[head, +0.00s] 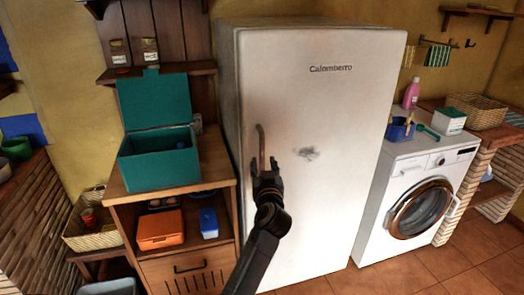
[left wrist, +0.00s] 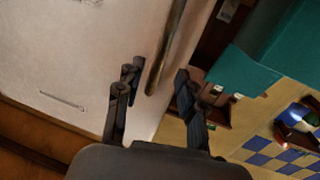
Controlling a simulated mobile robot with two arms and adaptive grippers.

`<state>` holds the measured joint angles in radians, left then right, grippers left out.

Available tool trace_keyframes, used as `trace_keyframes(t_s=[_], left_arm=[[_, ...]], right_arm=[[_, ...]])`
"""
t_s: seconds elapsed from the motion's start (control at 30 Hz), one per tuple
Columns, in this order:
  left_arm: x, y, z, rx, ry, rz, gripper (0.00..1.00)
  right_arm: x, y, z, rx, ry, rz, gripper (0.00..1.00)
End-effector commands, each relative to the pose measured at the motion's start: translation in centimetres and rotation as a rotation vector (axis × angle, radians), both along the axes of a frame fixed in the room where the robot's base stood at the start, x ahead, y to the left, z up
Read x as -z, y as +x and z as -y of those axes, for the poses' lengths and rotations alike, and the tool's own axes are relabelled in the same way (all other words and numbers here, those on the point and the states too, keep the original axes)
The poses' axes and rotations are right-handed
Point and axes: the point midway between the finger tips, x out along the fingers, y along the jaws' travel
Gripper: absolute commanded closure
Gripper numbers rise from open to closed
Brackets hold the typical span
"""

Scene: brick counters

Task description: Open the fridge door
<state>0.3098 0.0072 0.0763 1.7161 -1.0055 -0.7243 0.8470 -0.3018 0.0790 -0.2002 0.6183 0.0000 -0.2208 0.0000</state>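The white fridge (head: 315,120) stands upright in the middle of the head view with its door shut. Its thin brown vertical handle (head: 261,140) is near the door's left edge. My left gripper (head: 264,164) is in front of the door at the handle's lower end. In the left wrist view the fingers of my left gripper (left wrist: 156,76) are apart, and the handle (left wrist: 170,40) runs down into the space between them. I see no finger clearly touching the handle. My right gripper is in neither view.
A wooden cabinet (head: 186,262) with an open teal box (head: 158,160) stands close left of the fridge. A white washing machine (head: 408,175) stands to its right. The tiled floor (head: 395,275) in front at the right is clear.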

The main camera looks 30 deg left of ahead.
Motion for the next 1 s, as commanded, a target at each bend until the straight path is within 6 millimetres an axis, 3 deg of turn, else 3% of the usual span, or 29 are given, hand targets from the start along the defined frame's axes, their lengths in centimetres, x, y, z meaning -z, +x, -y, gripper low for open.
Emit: trace_keyframes(t_s=[0.1,0.3,0.77,0.97,1.0], left_arm=[[-0.3,2.1,-1.7,-0.001,0.002,0.000,0.62],[-0.1,4.4,-3.4,0.000,-0.001,-0.001,0.62],[0.1,5.3,-4.2,0.001,-0.001,-0.001,0.62],[0.1,5.3,-4.2,0.001,-0.001,-0.002,1.00],[0.1,5.3,-4.2,0.001,-0.001,-0.002,1.00]], right_arm=[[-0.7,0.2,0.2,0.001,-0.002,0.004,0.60],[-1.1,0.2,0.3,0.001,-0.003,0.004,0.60],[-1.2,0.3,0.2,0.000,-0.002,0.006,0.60],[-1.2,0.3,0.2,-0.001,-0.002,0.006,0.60],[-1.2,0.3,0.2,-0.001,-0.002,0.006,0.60]])
